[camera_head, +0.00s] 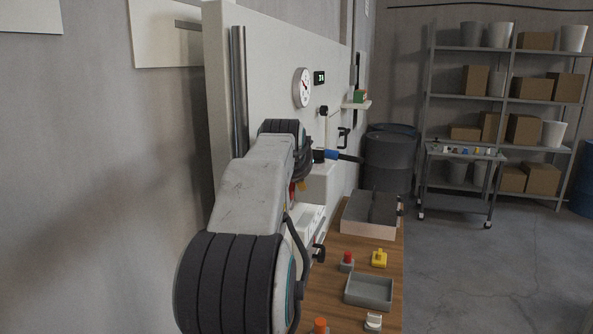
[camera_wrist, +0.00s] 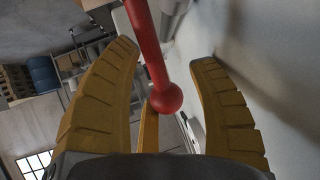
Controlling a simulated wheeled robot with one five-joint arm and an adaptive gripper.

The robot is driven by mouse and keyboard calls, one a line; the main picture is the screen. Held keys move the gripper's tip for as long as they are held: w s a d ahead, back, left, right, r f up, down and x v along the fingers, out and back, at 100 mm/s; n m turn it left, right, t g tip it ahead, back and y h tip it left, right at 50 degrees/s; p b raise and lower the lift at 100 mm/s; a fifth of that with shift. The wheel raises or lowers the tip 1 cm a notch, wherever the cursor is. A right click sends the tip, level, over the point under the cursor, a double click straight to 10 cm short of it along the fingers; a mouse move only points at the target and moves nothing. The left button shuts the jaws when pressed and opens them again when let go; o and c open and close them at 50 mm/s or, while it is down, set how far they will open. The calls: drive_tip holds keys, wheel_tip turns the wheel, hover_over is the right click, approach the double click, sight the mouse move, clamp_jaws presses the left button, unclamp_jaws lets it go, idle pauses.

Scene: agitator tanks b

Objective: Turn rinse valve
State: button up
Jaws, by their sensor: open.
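A red lever with a round ball end (camera_wrist: 167,98) runs down from the top of the wrist view. My gripper is open and holds nothing. The lever's base is out of the wrist view, and I cannot tell whether it is the rinse valve. In the head view my arm hides most of the gripper. A small patch of red (camera_head: 292,190) shows beside the arm. A blue-ended handle (camera_head: 331,154) shows just right of the arm.
A pale panel (camera_head: 270,60) with a round gauge (camera_head: 303,87) stands along the left. A wooden bench (camera_head: 340,248) below carries a grey tray (camera_head: 369,291), a yellow part (camera_head: 379,258) and a red-topped part (camera_head: 347,261).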

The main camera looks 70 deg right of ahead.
drive_tip(key=shift+r, duration=0.1)
drive_tip(key=v, duration=1.2)
drive_tip(key=shift+c, duration=0.3)
